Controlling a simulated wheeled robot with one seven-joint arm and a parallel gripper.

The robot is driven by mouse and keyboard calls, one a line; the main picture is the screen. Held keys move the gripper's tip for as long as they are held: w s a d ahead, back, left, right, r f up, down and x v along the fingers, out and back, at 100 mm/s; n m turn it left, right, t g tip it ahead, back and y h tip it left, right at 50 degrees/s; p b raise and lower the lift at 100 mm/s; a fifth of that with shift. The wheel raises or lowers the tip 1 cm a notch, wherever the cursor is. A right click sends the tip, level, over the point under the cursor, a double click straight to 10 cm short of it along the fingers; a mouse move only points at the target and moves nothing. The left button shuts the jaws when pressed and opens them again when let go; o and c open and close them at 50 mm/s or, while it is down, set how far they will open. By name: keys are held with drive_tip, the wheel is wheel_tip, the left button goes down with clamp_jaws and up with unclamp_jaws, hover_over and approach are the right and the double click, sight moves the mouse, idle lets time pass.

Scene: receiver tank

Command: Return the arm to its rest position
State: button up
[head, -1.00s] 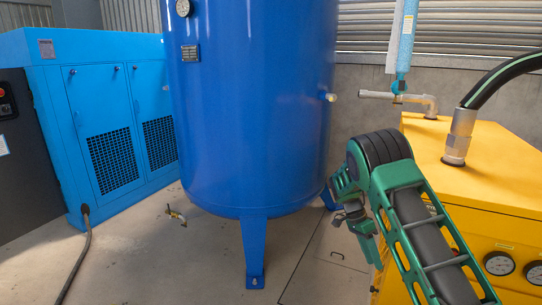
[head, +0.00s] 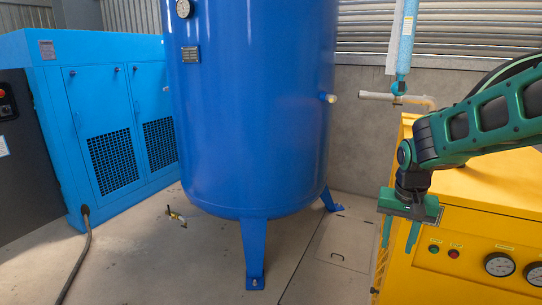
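My gripper (head: 399,240) hangs at the right of the head view, in front of the left edge of the yellow machine. Its two green fingers point down and stand apart, with nothing between them. My green and black arm comes in from the right edge, above the yellow machine, and bends down at the wrist.
A blue receiver tank (head: 255,110) stands on legs in the middle. A small brass valve (head: 177,216) sits low at its left. A light blue cabinet (head: 105,120) stands at left, the yellow machine (head: 480,205) with gauges at right. A hose (head: 82,255) lies on the floor.

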drive_tip(key=s+a+r+n+t, duration=0.3)
drive_tip(key=s+n, duration=0.2)
drive_tip(key=s, duration=0.6)
drive_tip(key=s+d+m+g, duration=0.2)
drive_tip(key=s+d, duration=0.3)
drive_tip(key=s, duration=0.3)
drive_tip(key=s+d+f+m+g+y, duration=0.1)
drive_tip(key=s+d+m, duration=0.3)
drive_tip(key=s, duration=0.5)
drive_tip(key=shift+d+f+g, duration=0.25)
drive_tip(key=shift+d+g, duration=0.45)
drive_tip(key=shift+d, duration=0.3)
drive_tip(key=shift+c, duration=0.7)
drive_tip(key=shift+s+d, duration=0.1)
